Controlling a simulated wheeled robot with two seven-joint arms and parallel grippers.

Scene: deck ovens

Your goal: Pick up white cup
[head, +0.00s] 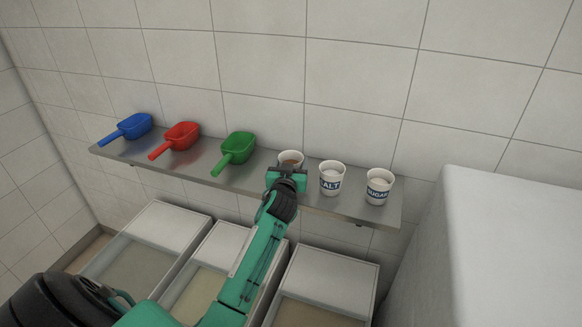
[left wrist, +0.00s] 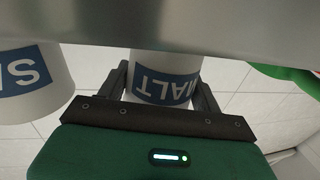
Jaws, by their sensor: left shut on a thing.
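Three white cups stand in a row on the right part of the steel shelf (head: 225,178). The leftmost cup (head: 291,157) holds something brown, and my left gripper (head: 287,172) is in front of it, covering its lower part. In the left wrist view, which is upside down, the gripper's fingers (left wrist: 165,88) are closed on both sides of this cup (left wrist: 148,62), whose blue label seems to read MALT. The salt cup (head: 332,178) is just right of it and also shows in the left wrist view (left wrist: 30,85). My right gripper is not in view.
The sugar cup (head: 379,187) stands near the shelf's right end. Green (head: 238,146), red (head: 182,136) and blue (head: 135,125) scoops lie to the left. Bins with pale lids (head: 160,235) stand below. A white block (head: 500,240) is at the right.

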